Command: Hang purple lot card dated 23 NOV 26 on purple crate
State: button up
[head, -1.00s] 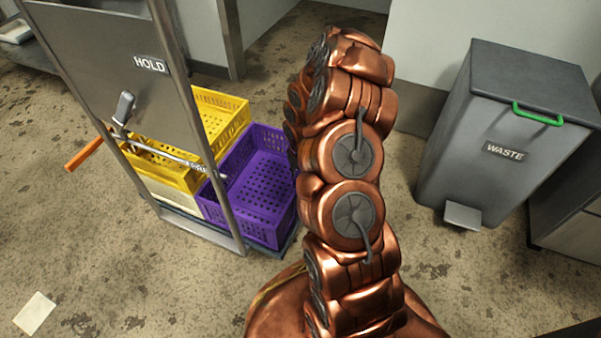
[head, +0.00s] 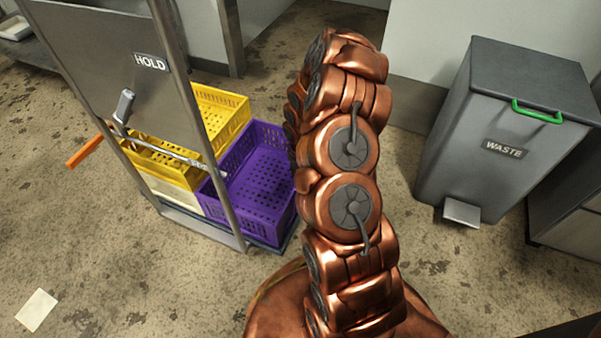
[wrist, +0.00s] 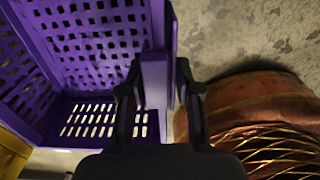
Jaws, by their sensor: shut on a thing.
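The purple crate (head: 247,190) is on a low cart at the left of the head view, beside yellow crates. It fills the upper left of the wrist view (wrist: 92,45), with its slotted walls and floor showing. My gripper (wrist: 158,100) is at the crate's side wall, its two dark fingers shut on a flat purple piece, which looks like the purple lot card (wrist: 155,82). The card is close to the crate wall; I cannot tell whether they touch or whether it is hooked on. Its date is not readable. My arm hides the gripper and card in the head view.
Yellow crates (head: 222,112) stand beside the purple one. A grey WASTE bin (head: 500,130) stands right. A paper (head: 37,309) lies on open floor.

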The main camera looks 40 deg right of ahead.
jog(key=o, duration=0.7)
jog(key=shift+r, duration=0.1)
notch_tip(320, 180, up, 12)
jog(key=shift+f, duration=0.1)
dwell(0.5)
dwell(0.5)
